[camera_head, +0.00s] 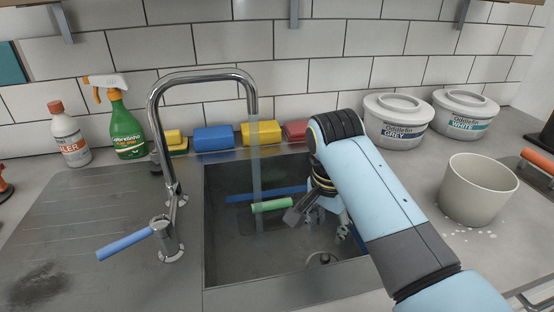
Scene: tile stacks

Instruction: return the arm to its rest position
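My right arm comes in from the lower right, and my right gripper (318,215) hangs over the sink (230,255). Its dark fingers point down and left, and part of it is hidden behind its own wrist. A green cylinder (272,205) shows just left of the fingers; I cannot tell whether it touches them. My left gripper is not in view.
A chrome faucet (152,112) with a blue lever (124,244) arches over the sink, and a water stream (257,170) falls from it. Bottles, sponges and tubs line the back wall. A beige bucket (478,190) stands on the right. The left drainboard (80,210) is mostly clear.

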